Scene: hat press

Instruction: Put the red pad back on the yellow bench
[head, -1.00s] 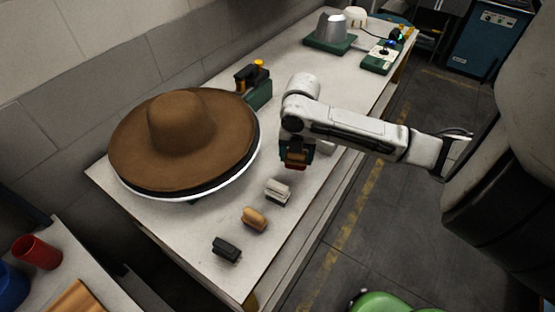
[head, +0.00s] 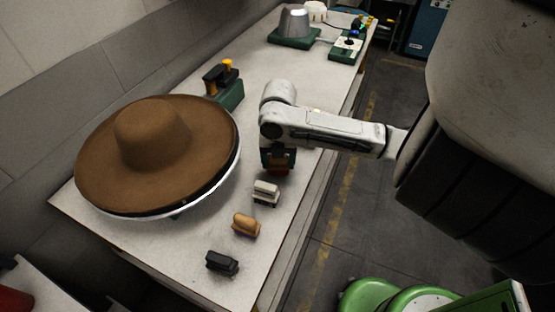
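The red pad (head: 279,171) shows as a small red patch at the lower end of my gripper (head: 277,164), at the far end of a row of pads. My gripper points down over the bench, with its fingers at the pad. The fingers and most of the pad are hidden, so I cannot tell whether they are shut on it, nor whether it touches the bench. The bench (head: 190,238) has a pale grey top, with a little yellow below its front edge.
A white pad (head: 266,193), a tan pad (head: 246,225) and a black pad (head: 222,263) line the right side. A wide brown hat (head: 155,150) fills the left. A green-based device (head: 225,88) stands behind it. Green rounded equipment (head: 385,297) is at lower right.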

